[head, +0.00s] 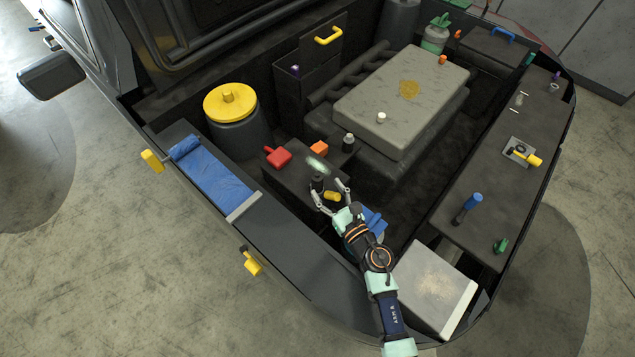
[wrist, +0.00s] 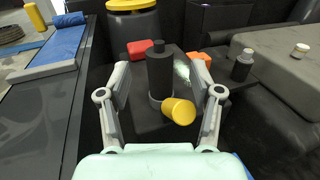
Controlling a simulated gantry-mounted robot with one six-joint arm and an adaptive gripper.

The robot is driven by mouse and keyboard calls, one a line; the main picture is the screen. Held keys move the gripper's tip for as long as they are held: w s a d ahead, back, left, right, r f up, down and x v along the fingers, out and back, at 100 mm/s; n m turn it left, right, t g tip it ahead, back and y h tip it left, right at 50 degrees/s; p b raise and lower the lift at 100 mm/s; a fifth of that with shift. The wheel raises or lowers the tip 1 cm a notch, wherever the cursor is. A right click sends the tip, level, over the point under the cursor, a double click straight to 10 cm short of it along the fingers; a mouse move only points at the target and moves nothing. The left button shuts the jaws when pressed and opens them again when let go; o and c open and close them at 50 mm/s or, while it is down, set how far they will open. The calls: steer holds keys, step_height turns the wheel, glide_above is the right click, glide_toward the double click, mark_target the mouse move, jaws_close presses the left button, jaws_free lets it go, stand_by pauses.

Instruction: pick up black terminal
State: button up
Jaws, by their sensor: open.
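The black terminal (wrist: 160,72) is an upright black cylinder with a narrower top, standing on a dark box in the engine bay. In the head view it shows as a small dark post (head: 317,183) by the fingertips. My gripper (head: 327,186) is open, and in the wrist view its two fingers (wrist: 160,82) stand to the left and right of the terminal with gaps on both sides. A grey ring shows around the terminal's lower part. A yellow cylinder (wrist: 178,111) lies in front of its base, hiding part of it.
A red block (head: 278,157), an orange block (head: 319,148) and a pale glowing piece (head: 317,164) sit on the same dark box. A dark post with a light cap (head: 348,142) stands behind. The grey engine cover (head: 375,85) is farther back. A blue cloth (head: 212,175) lies left.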

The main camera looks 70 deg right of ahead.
mark_target(321, 182)
steer(key=x, duration=0.4)
steer(key=shift+w+d+b, duration=0.2)
steer(key=shift+w+b, duration=0.1)
steer(key=shift+f, duration=0.1)
steer(key=shift+c, duration=0.2)
jaws_close()
